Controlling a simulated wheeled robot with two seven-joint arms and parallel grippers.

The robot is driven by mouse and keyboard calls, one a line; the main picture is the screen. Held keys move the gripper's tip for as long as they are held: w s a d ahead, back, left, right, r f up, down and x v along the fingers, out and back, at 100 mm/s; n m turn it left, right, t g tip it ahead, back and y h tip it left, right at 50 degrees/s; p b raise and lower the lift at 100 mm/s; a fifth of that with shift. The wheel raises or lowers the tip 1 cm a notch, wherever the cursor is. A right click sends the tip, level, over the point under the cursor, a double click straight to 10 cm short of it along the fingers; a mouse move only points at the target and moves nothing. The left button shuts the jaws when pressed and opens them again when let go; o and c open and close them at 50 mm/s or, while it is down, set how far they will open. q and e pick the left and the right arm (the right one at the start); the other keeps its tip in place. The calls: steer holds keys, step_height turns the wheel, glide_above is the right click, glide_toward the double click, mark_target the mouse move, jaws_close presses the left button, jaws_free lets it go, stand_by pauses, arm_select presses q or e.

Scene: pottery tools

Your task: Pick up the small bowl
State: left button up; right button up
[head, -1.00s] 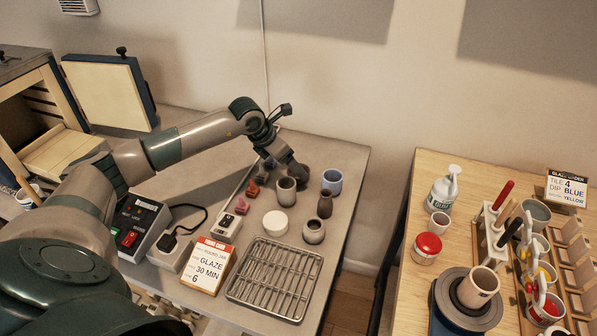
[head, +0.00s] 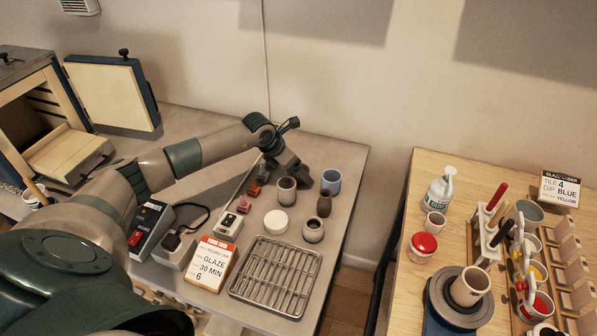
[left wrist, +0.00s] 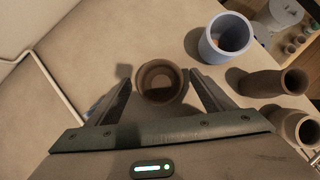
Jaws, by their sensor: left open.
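The small bowl (left wrist: 161,81) is round, brown and open-topped. In the left wrist view it sits on the grey table between my left gripper's two fingers (left wrist: 160,88). The gripper is open, with one finger on each side of the bowl. I cannot tell whether either finger touches it. My right gripper is not in view.
The wall is behind; a wooden table (head: 408,278) is to the right.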

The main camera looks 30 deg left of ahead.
arm_select(q)
steer(key=shift+x, duration=0.8)
steer(key=c, duration=1.2)
